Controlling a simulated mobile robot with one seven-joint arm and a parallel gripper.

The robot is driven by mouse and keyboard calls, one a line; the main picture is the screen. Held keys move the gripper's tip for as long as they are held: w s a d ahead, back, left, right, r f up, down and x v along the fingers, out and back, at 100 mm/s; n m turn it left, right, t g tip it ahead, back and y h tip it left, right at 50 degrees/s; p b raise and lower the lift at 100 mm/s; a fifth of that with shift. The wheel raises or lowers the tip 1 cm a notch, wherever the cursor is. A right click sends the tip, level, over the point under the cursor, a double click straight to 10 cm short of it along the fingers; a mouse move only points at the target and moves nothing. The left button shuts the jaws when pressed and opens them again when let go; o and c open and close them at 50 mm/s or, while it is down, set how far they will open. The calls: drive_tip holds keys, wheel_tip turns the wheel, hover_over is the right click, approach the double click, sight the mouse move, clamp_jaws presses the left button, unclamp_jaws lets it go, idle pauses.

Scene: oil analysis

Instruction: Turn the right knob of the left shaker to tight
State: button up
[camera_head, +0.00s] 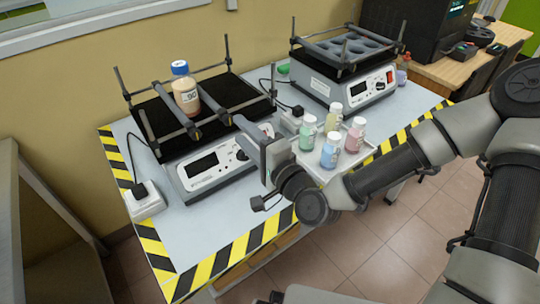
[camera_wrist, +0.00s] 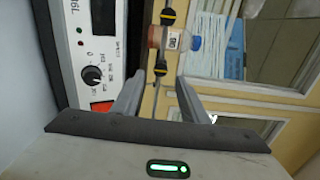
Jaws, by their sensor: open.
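The left shaker (camera_head: 205,166) stands on the table with a black platform framed by posts and bars. A bottle (camera_head: 186,92) with a blue cap and orange-brown contents stands upright between the bars. The right knob (camera_head: 225,118), black and yellow, sits on the front bar; the left knob (camera_head: 193,131) is beside it. In the wrist view, turned sideways, the right knob (camera_wrist: 160,68) is the lower one, just beyond and between my open, empty fingers (camera_wrist: 156,88). My gripper (camera_head: 246,130) is at the shaker's front right, apparently apart from the knob. The knob's tightness cannot be told.
The shaker's panel has a dial (camera_wrist: 92,75) and a red switch (camera_wrist: 102,107). A white rack (camera_head: 315,161) of several coloured bottles stands close to my arm. A second shaker (camera_head: 345,82) is behind right. A white power socket (camera_head: 145,200) lies at the table's left edge.

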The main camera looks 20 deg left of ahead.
drive_tip(key=p+v, duration=1.2)
drive_tip(key=p, duration=0.1)
drive_tip(key=shift+d, duration=0.25)
drive_tip(key=shift+s, duration=0.1)
